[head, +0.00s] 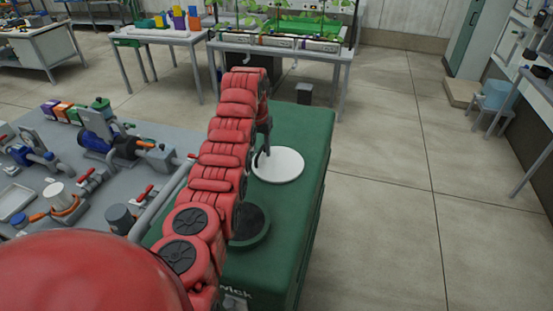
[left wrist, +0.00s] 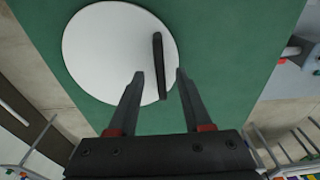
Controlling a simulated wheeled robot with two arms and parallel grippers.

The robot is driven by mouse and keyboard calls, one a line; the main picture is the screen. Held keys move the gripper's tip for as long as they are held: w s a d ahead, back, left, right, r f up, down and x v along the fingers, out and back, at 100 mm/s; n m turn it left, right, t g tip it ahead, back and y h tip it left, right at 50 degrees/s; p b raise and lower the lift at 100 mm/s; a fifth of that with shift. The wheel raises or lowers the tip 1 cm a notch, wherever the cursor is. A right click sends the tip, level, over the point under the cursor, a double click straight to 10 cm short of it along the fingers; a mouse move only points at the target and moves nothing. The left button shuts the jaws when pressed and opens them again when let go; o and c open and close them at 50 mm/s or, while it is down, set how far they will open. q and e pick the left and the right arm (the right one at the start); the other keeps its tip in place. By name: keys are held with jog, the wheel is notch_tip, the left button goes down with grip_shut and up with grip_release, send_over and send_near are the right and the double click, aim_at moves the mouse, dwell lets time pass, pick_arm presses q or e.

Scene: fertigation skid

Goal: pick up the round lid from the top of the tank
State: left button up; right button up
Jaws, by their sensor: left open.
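The round white lid (head: 285,167) lies flat on the green tank top (head: 305,125). It also shows in the left wrist view (left wrist: 105,50), with a dark bar handle (left wrist: 158,50) across it. My left gripper (left wrist: 159,72) is open and empty. Its two fingers appear on either side of the handle in the left wrist view, with a gap on each side. I cannot tell how far above the handle they are. In the head view my red arm hides most of the gripper and part of the lid's left edge. My right gripper is not in view.
A dark round ring (head: 262,236) is on the tank top nearer me, partly hidden by my arm. A grey skid (head: 115,185) with pumps, pipes and red-handled valves stands to the left. A bench (head: 330,55) with plants stands behind. The floor (head: 385,200) to the right is clear.

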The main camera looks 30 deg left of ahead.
pick_arm(q)
jog(key=shift+w+a+f, duration=0.1)
jog(key=shift+f, duration=0.85)
grip_shut()
dwell(0.6)
